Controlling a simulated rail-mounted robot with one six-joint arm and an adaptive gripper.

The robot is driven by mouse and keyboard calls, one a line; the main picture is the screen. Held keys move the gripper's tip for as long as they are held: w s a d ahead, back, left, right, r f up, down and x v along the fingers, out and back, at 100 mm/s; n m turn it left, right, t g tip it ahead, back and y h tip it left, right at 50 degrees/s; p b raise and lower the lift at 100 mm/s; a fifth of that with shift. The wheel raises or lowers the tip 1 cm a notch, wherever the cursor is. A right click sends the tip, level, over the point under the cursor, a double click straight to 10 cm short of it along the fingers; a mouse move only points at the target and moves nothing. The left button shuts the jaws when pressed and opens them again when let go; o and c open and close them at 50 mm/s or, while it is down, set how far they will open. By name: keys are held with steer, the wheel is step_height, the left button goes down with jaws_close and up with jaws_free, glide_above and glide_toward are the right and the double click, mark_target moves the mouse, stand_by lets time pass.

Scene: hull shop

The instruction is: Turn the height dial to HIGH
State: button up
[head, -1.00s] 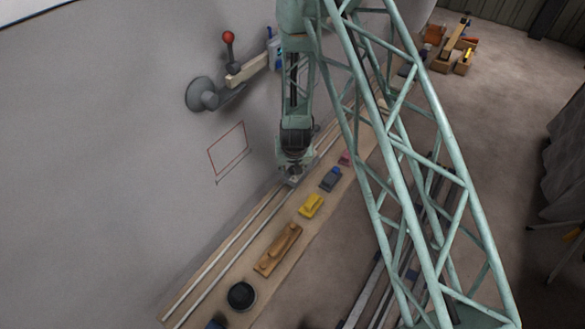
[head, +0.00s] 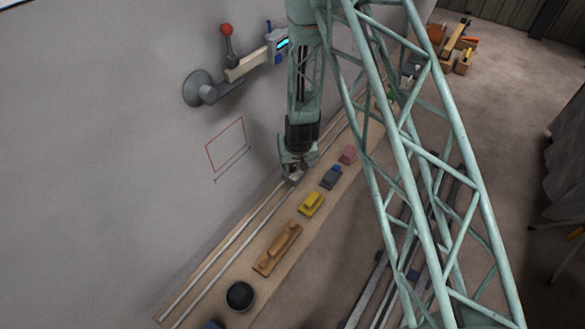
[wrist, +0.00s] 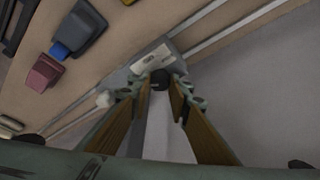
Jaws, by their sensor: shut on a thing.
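A dark round knob (wrist: 160,78), apparently the height dial, sits by a pale plate (wrist: 152,59) with a small dark mark, on a grey block over the rails. The mark is too small to read, so I cannot tell the dial's setting. My gripper (wrist: 161,88) has its fingertips on both sides of the knob and is shut on it. In the head view my gripper (head: 293,175) is low at the bench rails, and its own body hides the knob there.
A red-balled lever (head: 226,31) and a box with a lit screen (head: 283,44) are on the grey wall.

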steer(key=shift+n+y+b, duration=0.3)
steer(key=shift+n+b, duration=0.45)
steer(key=shift+n, duration=0.05)
steer(key=o, duration=0.9)
steer(key=shift+c, duration=0.2)
steer(key=shift+r, duration=0.15)
steer(key=v, duration=1.1)
steer(key=shift+r, duration=0.35)
steer(key=shift+s, duration=0.15)
